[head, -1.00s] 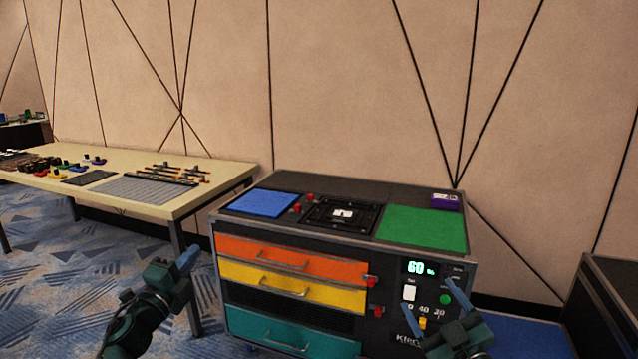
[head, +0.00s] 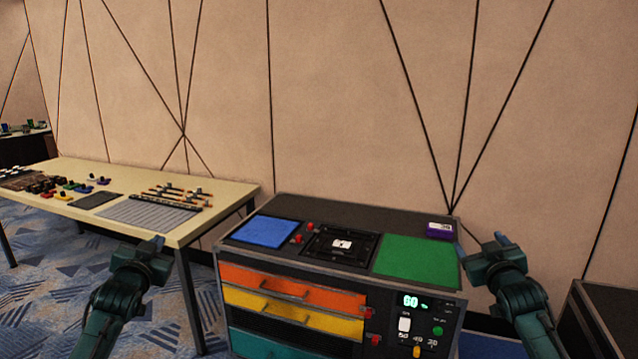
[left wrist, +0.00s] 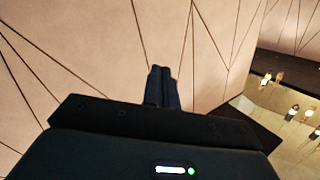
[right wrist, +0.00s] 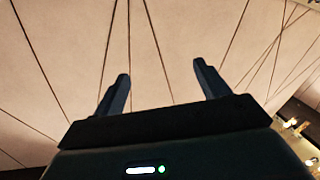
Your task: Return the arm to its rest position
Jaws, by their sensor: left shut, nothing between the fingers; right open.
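My left gripper (head: 157,245) is raised at the lower left of the head view, in front of the long table and clear of it. In the left wrist view its fingers (left wrist: 162,87) are together with nothing between them. My right gripper (head: 475,243) is raised at the right of the head view, beside the right end of the black cabinet. In the right wrist view its fingers (right wrist: 160,88) are spread wide and empty. Both wrist views mostly face the beige wall.
The black cabinet (head: 340,209) carries a blue pad (head: 267,231), a green pad (head: 417,261), a purple box (head: 440,229) and coloured drawers (head: 290,289). A cream table (head: 222,190) with small parts stands left. A dark case (head: 600,315) stands at lower right.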

